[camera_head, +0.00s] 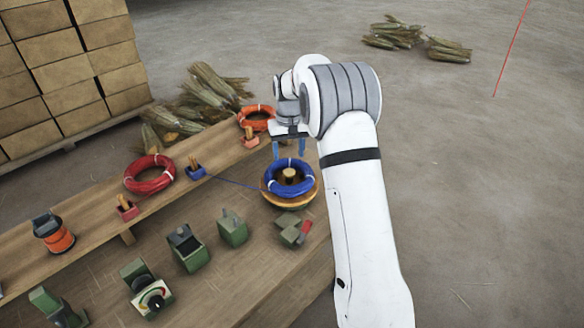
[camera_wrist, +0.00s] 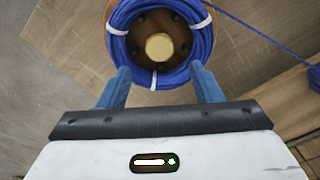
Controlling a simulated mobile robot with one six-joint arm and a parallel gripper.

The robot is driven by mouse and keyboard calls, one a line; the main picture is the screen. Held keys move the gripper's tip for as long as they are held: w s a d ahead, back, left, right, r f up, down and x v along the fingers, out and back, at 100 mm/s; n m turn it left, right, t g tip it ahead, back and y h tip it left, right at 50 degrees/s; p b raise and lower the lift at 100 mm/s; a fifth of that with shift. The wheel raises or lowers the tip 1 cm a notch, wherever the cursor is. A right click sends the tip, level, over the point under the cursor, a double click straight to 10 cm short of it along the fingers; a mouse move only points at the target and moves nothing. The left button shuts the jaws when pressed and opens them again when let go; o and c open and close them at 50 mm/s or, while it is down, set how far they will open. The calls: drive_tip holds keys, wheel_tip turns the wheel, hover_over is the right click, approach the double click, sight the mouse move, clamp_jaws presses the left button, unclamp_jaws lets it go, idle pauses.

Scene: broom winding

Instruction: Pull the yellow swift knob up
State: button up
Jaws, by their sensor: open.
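The yellow swift knob (camera_head: 290,174) stands upright in the middle of a blue coil (camera_head: 271,187), which lies on a round wooden swift (camera_head: 283,203) at the right end of the bench. In the wrist view the pale yellow knob (camera_wrist: 159,46) shows from above, inside the coil (camera_wrist: 120,45). My gripper (camera_head: 289,152) is above the swift with its blue fingers pointing down. It is open and empty. In the wrist view my gripper (camera_wrist: 162,76) has its fingertips apart at the coil's near edge, with the knob beyond them. Contact with the coil cannot be told.
A blue strand (camera_head: 233,182) runs from the coil to a small blue holder (camera_head: 195,170). A red coil (camera_head: 150,174) and an orange coil (camera_head: 256,118) lie on the raised shelf. Several green devices (camera_head: 188,248) stand in front. A green block with a red part (camera_head: 291,232) is close to the swift.

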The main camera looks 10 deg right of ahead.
sight(289, 172)
wheel_tip(289, 172, down, 7)
drive_tip(key=shift+r+p, duration=0.2)
drive_tip(key=shift+p, duration=0.25)
